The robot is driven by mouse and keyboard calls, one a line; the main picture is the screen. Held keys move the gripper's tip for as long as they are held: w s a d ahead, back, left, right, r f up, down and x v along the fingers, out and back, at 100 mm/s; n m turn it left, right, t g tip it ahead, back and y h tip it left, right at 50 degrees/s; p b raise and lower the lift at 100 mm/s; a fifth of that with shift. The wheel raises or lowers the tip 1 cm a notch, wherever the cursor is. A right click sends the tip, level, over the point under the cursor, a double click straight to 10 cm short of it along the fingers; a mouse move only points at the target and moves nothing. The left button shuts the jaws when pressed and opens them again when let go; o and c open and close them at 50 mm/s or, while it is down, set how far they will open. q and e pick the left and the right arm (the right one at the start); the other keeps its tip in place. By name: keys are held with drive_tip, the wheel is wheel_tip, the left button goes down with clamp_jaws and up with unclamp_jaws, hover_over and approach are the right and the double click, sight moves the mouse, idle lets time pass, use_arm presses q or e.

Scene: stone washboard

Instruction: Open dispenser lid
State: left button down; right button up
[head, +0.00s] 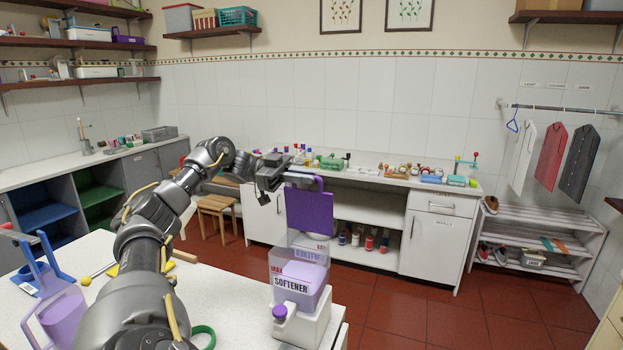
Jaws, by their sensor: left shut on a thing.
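The softener dispenser (301,281) stands on the near white table, a white and clear box labelled "SOFTENER" with a purple cap low on its front. Its purple lid (310,213) stands raised, nearly upright, above the clear upper part of the box. My left gripper (290,183) is at the upper left edge of the lid, shut on it. The exact contact at the fingertips is partly hidden. My right gripper is not in view.
On the near table (225,265), a jug with purple contents (65,315), a blue stand (45,262), a yellow-tipped rod and a green ring lie around my left arm. A white counter (375,178) with many small items runs along the back wall. The red floor on the right is clear.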

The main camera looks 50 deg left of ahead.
use_arm(q)
drive_tip(key=c, duration=1.5)
unclamp_jaws()
drive_tip(key=shift+w+a+f, duration=0.1)
drive_tip(key=shift+f, duration=0.05)
drive_tip(key=shift+s+a+r+p, duration=0.25)
drive_tip(key=shift+a+p, duration=0.1)
drive_tip(key=shift+p, duration=0.1)
drive_tip(key=p+v, duration=0.1)
drive_tip(key=v, duration=0.2)
drive_tip(key=p+v, duration=0.1)
drive_tip(key=v, duration=0.2)
drive_tip(key=p+v, duration=0.1)
drive_tip(key=v, duration=0.3)
drive_tip(key=shift+f, duration=0.3)
